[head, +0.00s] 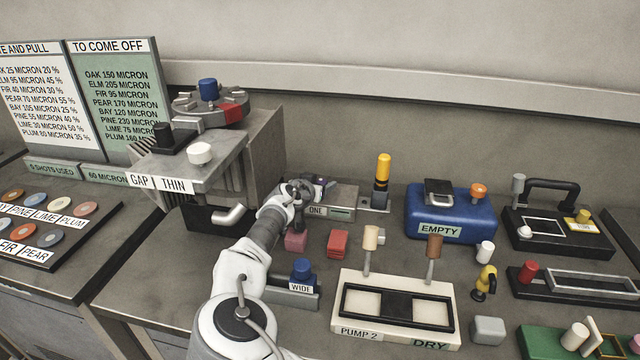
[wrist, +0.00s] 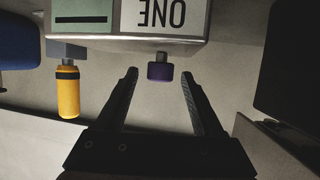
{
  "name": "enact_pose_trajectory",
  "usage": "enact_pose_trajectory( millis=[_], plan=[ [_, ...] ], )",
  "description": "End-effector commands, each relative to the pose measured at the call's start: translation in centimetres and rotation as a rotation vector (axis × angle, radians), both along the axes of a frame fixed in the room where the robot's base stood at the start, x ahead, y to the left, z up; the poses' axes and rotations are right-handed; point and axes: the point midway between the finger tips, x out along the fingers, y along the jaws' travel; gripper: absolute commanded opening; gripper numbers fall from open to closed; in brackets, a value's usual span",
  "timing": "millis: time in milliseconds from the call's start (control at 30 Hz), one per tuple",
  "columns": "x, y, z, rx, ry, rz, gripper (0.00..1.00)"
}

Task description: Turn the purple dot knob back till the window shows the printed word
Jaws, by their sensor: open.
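The purple knob (wrist: 160,68) sticks out from the edge of a grey box (wrist: 130,41) in the wrist view. No dot on it can be made out. The box carries a white label (wrist: 163,14) reading ONE, upside down in that view, beside a pale green window (wrist: 83,20) with a dark line and no readable word. My gripper (wrist: 160,77) is open, its fingertips either side of the knob in the picture, with a gap on each side. In the head view my gripper (head: 301,188) is at the left end of the box (head: 343,197), largely hiding the knob.
A yellow-topped post (head: 382,172) stands right of the box. Red blocks (head: 338,243), a blue WIDE knob (head: 302,269) and the PUMP 2 panel (head: 345,328) lie in front. The grey machine (head: 262,145) rises close on the left.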

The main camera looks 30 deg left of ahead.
Motion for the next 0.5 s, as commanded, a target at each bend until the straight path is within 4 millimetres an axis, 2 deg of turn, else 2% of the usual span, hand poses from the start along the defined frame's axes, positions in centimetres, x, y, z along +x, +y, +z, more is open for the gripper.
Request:
enact_pose_trajectory(
  millis=[67,433,500],
  plan=[
    [-0.01,-0.01,0.00,0.000,0.000,0.000,0.67],
    [-0.01,-0.01,0.02,0.000,0.000,0.000,0.00],
    [-0.01,-0.01,0.02,0.000,0.000,0.000,0.00]
  ],
)
